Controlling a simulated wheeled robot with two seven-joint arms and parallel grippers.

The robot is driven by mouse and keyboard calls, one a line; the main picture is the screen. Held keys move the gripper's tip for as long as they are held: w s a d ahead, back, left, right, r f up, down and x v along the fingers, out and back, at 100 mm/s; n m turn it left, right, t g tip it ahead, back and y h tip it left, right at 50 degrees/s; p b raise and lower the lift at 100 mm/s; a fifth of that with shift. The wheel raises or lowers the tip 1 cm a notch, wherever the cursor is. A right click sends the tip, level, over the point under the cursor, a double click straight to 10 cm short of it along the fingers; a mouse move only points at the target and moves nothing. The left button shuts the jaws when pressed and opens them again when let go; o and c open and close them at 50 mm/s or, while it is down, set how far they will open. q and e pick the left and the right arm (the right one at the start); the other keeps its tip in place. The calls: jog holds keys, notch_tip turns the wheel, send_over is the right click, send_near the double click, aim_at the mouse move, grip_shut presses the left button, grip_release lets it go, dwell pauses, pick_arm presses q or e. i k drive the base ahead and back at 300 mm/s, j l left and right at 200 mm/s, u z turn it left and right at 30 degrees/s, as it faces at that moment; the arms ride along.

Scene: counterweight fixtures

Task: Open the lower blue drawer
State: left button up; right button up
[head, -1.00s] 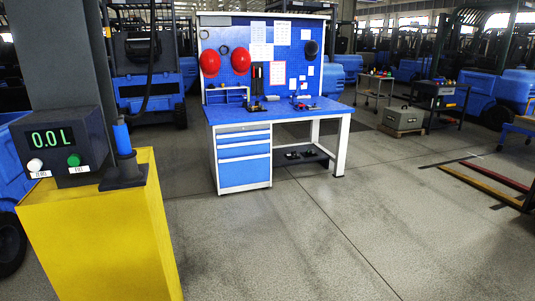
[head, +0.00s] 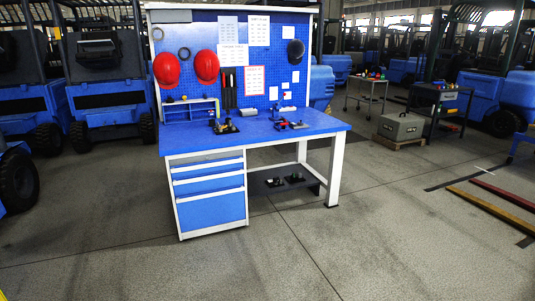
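The lower blue drawer (head: 212,210) is the tallest front at the bottom of the drawer cabinet under the left side of the blue workbench (head: 262,136). It looks closed, with a light handle strip along its top edge. Shallower blue drawers (head: 207,176) sit above it and also look closed. The workbench stands ahead of me, a little left of centre, across open floor. Neither of my grippers is in the head view.
Grey concrete floor (head: 300,262) is clear before the bench. A lower shelf (head: 284,181) with small items is right of the drawers. Blue forklifts (head: 108,100) stand behind at left. Fork tines (head: 492,208) lie at right. A grey case (head: 400,126) sits at the back right.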

aim_at(196, 211)
jog(key=i+j+u, duration=0.35)
jog(key=i, duration=0.65)
jog(key=i+l+u, duration=0.15)
jog(key=i+u, duration=0.15)
jog(key=i, duration=0.7)
